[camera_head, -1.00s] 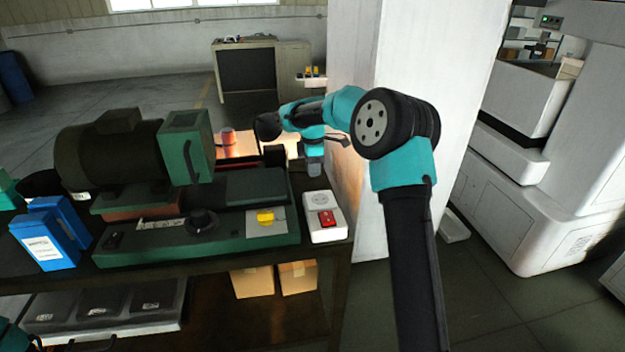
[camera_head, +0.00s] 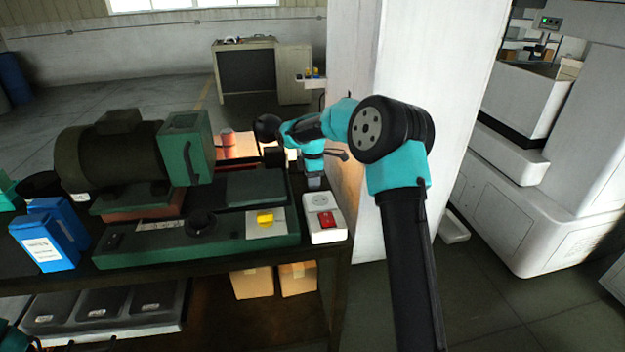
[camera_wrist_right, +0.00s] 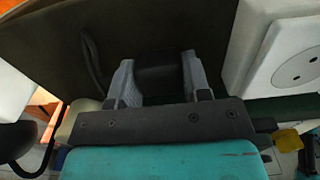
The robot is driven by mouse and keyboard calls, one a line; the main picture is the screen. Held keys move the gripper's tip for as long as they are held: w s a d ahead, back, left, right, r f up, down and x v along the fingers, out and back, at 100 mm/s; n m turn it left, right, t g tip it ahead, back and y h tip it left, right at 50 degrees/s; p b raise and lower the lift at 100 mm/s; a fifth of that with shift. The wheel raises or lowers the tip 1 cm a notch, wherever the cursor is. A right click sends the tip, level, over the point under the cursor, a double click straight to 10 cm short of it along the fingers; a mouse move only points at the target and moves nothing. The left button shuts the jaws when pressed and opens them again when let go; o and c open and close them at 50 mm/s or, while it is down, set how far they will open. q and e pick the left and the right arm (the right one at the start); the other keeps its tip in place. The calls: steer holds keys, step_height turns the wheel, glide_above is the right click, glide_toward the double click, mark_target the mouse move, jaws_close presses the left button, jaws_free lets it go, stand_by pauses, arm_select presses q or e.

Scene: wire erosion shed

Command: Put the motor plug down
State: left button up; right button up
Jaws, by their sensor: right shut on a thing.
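The motor plug (camera_wrist_right: 159,82) is a black block between the two grey fingers of my right gripper (camera_wrist_right: 158,68) in the right wrist view. The fingers are shut on it from both sides. In the head view my right gripper (camera_head: 313,182) points down just behind the white socket box (camera_head: 323,215), near the bench's right end; the plug cannot be made out there. The socket box also shows in the right wrist view (camera_wrist_right: 262,45), to the right of the fingers. Whether the plug touches the bench is unclear. My left gripper is not in view.
A green machine base (camera_head: 150,246) with a dark motor (camera_head: 110,155) fills the bench's middle. A yellow switch (camera_head: 265,218) sits on its right end. A white pillar (camera_head: 410,70) rises behind my right arm. A black cable (camera_wrist_right: 93,62) loops left of the fingers.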

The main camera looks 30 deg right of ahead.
steer(key=shift+f, duration=0.6)
steer(key=o, duration=1.2)
steer(key=shift+r, duration=0.1)
step_height(320, 180, up, 13)
stand_by(0.4)
